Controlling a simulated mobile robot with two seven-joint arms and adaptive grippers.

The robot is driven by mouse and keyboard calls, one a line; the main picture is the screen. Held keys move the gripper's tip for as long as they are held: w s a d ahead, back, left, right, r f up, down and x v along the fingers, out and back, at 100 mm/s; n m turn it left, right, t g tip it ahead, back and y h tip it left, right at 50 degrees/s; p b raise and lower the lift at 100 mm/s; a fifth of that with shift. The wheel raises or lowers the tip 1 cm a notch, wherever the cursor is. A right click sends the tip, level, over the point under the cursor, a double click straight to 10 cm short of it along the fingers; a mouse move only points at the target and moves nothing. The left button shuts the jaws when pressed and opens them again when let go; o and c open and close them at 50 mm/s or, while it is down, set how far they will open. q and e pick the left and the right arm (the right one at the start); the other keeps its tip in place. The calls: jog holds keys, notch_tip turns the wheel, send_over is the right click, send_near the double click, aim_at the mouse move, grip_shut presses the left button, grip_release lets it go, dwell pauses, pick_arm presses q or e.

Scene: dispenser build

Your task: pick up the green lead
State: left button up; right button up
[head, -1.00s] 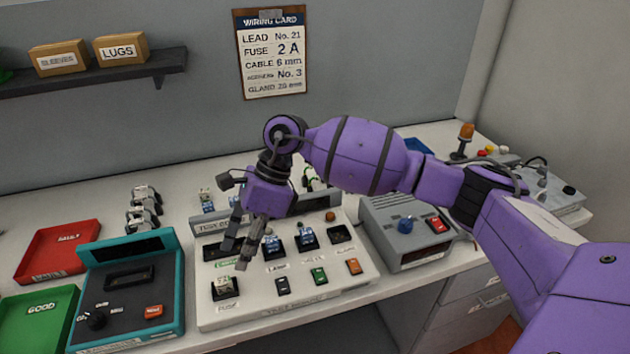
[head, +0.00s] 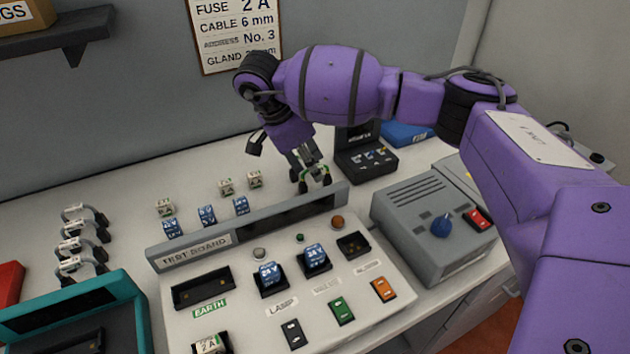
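The green lead (head: 327,170) stands on the bench behind the right part of the test board, showing as small green pieces around my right gripper's fingers. My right gripper (head: 308,168) points down at the lead, with its fingers over or around it. The fingers overlap the lead, so I cannot tell whether they are open or closed on it. My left gripper is not in view.
The test board (head: 250,250) is in front of the gripper, its raised back edge close by. Small blue and white blocks (head: 207,215) stand behind it. A grey box (head: 425,225) and a black holder (head: 366,160) are to the right. White leads (head: 80,240) stand at left.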

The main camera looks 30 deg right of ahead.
jog(key=shift+x, duration=1)
jog(key=shift+f, duration=0.2)
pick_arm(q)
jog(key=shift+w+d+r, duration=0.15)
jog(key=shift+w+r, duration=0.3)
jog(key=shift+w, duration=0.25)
pick_arm(e)
grip_shut()
